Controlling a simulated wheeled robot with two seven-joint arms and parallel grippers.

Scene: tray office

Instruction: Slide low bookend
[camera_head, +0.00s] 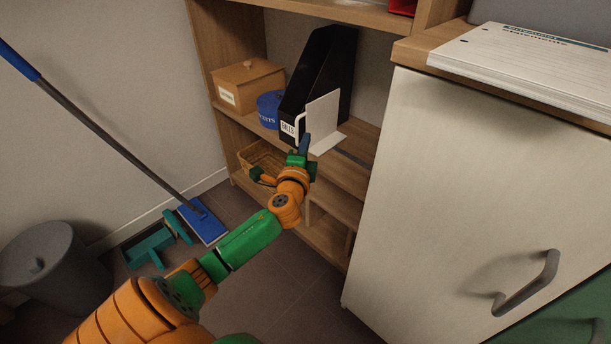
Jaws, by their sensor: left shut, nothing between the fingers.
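A white L-shaped bookend (323,113) stands upright on the middle shelf, its flat foot resting on the board. It stands just in front of a black magazine file (333,62) with a label. My left gripper (304,144) is shut and empty, at the front of the shelf by the bookend's lower left. Whether its fingertips touch the bookend I cannot tell. My green and orange left arm covers part of the shelf below. My right gripper is not in view.
A wicker basket (262,157) sits on the shelf below. A white cabinet (450,190) stands close on the right. The shelf right of the bookend is clear.

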